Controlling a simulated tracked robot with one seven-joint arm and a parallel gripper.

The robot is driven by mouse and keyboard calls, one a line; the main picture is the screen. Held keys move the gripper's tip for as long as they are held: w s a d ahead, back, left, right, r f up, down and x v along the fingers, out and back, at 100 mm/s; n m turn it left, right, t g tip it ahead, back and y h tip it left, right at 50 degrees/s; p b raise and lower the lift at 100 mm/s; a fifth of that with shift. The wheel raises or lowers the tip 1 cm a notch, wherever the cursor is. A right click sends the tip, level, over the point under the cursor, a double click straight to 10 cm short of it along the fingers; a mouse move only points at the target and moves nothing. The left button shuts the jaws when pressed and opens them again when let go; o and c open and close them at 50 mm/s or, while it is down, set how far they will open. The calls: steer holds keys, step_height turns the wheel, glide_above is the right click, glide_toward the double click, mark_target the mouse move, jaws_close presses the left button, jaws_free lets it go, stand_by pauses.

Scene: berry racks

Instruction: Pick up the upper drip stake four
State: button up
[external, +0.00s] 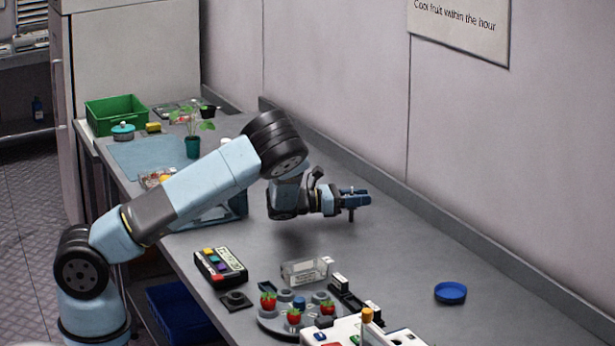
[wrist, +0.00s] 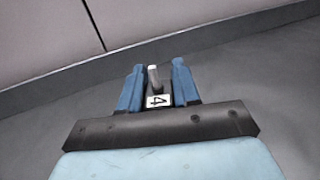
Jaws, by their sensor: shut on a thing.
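My gripper (external: 356,198) is raised above the grey bench, pointing to the right in the external view. In the wrist view my gripper (wrist: 157,88) has its two blue fingers on either side of drip stake four (wrist: 153,76). The stake is a grey peg with a white label marked 4, and the fingers are shut on it. In the external view a small dark end hangs below the fingers, and the stake is too small there to make out clearly.
A round tray (external: 272,325) with several strawberries, a clear punnet (external: 306,271) and a dark box with coloured keys (external: 220,267) stand at the front. A blue lid (external: 450,292) lies to the right. A green crate (external: 117,114) and a potted plant (external: 193,147) stand far back. The bench below my gripper is clear.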

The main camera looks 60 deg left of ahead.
steer(key=shift+c, duration=1.3)
